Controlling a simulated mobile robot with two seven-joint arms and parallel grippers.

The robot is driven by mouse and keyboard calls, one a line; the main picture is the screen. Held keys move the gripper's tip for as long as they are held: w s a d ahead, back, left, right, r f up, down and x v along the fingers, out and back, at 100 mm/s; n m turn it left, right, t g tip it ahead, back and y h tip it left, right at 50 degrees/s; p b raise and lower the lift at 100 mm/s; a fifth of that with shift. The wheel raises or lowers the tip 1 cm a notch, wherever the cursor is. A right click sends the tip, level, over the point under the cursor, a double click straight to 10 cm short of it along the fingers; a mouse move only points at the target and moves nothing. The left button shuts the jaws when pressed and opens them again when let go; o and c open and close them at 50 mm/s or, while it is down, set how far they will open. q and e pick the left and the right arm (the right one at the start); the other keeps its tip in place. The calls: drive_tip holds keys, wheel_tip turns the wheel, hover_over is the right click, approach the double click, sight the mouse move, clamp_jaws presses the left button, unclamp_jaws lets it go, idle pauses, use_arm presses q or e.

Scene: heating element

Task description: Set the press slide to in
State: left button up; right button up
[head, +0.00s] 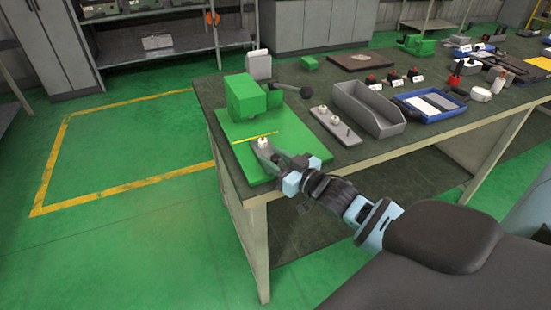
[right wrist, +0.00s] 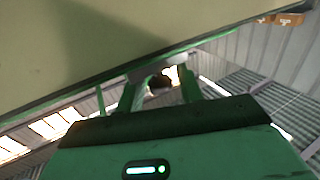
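A grey bar with a pale round knob (head: 263,143), which may be the press slide, lies over the front of the base. My right gripper (head: 284,165) is at the near end of this bar and partly hides it. In the right wrist view its two fingers (right wrist: 160,88) stand apart, with a pale rounded piece seen between them; contact cannot be told. My left gripper is not in view.
Right of the press are a grey plate with pale knobs (head: 336,126), a grey open bin (head: 368,107) and a blue-rimmed tray (head: 430,104). Several red-topped buttons (head: 391,76) stand behind. The floor left of the table (head: 110,160) is clear.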

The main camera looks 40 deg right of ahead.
sight(271, 151)
clamp_jaws()
drive_tip(key=shift+w, duration=0.1)
drive_tip(key=shift+w+d, duration=0.2)
drive_tip(key=shift+w, duration=0.6)
drive_tip(key=shift+w+d, duration=0.2)
drive_tip(key=shift+w, duration=0.6)
drive_tip(key=shift+o, duration=0.8)
unclamp_jaws()
drive_tip(key=shift+s, duration=0.1)
